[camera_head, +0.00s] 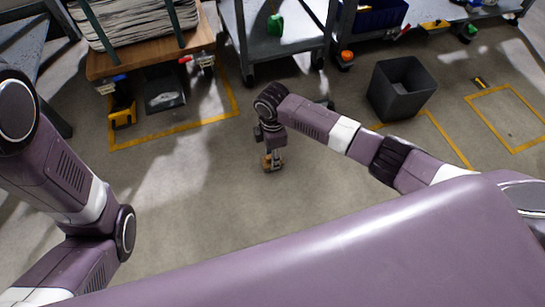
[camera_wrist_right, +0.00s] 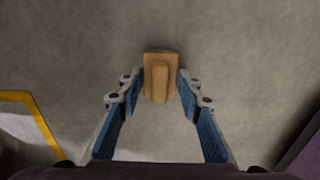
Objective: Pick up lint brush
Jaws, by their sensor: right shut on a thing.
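The lint brush, a tan wooden block with a raised handle, shows between my fingertips in the right wrist view (camera_wrist_right: 161,66). It also shows in the head view (camera_head: 267,163), small and low at the end of my right arm. My right gripper (camera_wrist_right: 162,82) is shut on the brush, with a blue-padded finger on each side of it. In the head view my right gripper (camera_head: 275,158) points down over the floor. Part of my left arm shows at the left of the head view, but its gripper is out of view.
Grey floor around the brush is clear. A dark open bin (camera_head: 401,105) stands to the right. A wooden-topped cart (camera_head: 150,60) with stacked sheets is at the back left, and a grey metal cart (camera_head: 277,45) is behind. Yellow lines (camera_head: 175,132) mark the floor.

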